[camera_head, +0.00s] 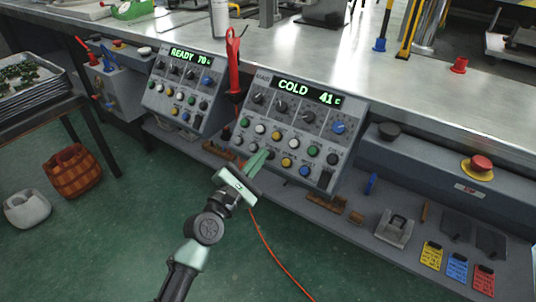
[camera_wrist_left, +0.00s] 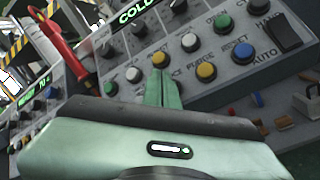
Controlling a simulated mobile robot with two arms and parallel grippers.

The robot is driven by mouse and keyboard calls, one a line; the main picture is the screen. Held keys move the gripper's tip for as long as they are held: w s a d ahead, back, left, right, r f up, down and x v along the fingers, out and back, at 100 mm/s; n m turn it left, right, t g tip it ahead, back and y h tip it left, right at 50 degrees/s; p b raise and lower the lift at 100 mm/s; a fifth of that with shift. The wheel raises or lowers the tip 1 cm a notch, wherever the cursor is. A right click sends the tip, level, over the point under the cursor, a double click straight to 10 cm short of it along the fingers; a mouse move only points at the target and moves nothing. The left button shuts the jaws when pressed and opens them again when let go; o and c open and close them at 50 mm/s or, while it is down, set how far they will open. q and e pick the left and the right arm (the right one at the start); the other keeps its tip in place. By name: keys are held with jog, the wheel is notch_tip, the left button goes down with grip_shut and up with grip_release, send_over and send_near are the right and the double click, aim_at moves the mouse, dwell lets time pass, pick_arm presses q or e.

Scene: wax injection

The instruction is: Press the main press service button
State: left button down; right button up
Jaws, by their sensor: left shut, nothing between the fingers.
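The right-hand press control panel (camera_head: 262,107) shows "COLD 41c" in green and carries dark knobs, one blue knob and two rows of coloured buttons. My left gripper (camera_head: 264,154) is shut and empty, with its green fingertips in front of the lower button row. In the left wrist view, the fingertips (camera_wrist_left: 164,73) overlap a label ending in "ICE", and they hide the button there. Contact with the panel cannot be told. Just right are a yellow button (camera_wrist_left: 206,71) labelled PURGE and a blue button (camera_wrist_left: 242,51) labelled RESET. My right gripper is not in view.
A second panel (camera_head: 185,87) reading "READY 70c" stands to the left. A red emergency button (camera_head: 481,164) is at right. A lower shelf (camera_head: 345,225) holds small tools and tags.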

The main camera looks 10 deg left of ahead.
pick_arm(q)
jog(key=shift+w+f, duration=0.1)
jog(key=shift+w+d+f, duration=0.15)
jog(key=shift+w+f, duration=0.05)
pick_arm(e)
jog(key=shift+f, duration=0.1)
